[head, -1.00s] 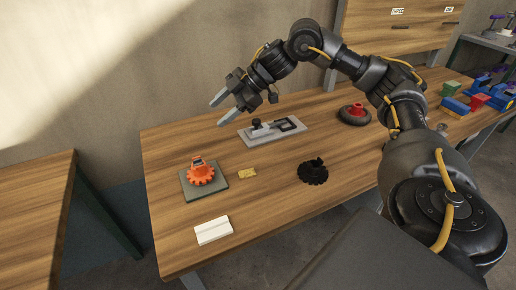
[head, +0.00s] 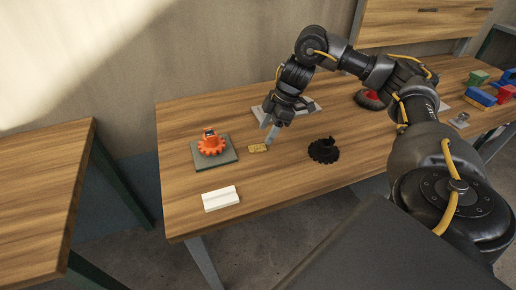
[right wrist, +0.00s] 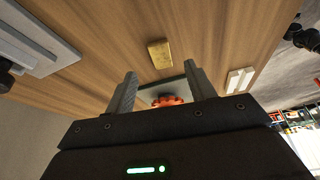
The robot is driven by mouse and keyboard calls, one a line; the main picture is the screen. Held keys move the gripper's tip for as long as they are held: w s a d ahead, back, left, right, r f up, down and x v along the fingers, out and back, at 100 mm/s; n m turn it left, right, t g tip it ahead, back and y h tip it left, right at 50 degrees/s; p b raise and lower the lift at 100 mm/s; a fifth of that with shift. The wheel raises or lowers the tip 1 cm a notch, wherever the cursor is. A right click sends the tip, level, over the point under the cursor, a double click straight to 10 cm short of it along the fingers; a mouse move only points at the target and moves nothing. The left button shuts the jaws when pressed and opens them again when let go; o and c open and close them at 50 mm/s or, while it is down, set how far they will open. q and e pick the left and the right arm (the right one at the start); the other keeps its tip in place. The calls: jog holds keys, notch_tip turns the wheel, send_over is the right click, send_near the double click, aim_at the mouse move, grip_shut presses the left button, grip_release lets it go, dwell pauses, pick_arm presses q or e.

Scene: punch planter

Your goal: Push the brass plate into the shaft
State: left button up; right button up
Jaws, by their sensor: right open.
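The brass plate (head: 257,148) lies flat on the wooden table, between the orange gear and the black gear. It also shows in the right wrist view (right wrist: 160,54), beyond the fingertips and apart from them. An orange gear (head: 211,146) sits on a grey-green square base (head: 228,158), with an upright piece at its centre; I cannot tell whether this is the shaft. My right gripper (head: 270,134) is open and empty, just above and beside the brass plate, pointing down. In the right wrist view its fingers (right wrist: 158,88) are apart with the orange gear (right wrist: 167,101) between them. My left gripper is not in view.
A white grooved block (head: 221,199) lies near the front edge. A black gear (head: 323,151) lies right of the plate. A grey plate (head: 301,108), partly hidden by my arm, and a red-hubbed wheel (head: 370,99) are further back. Table between is clear.

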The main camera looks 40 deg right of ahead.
aim_at(257, 147)
jog(key=shift+a+f, duration=0.1)
jog(key=shift+f, duration=0.05)
jog(key=x, duration=0.4)
jog(key=shift+a+f, duration=0.15)
jog(key=shift+w+a+f, duration=0.1)
jog(key=shift+f, duration=0.1)
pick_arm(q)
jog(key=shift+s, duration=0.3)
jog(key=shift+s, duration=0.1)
pick_arm(e)
jog(key=shift+c, duration=0.4)
grip_shut()
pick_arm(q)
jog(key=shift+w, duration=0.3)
pick_arm(e)
jog(key=shift+r, duration=0.15)
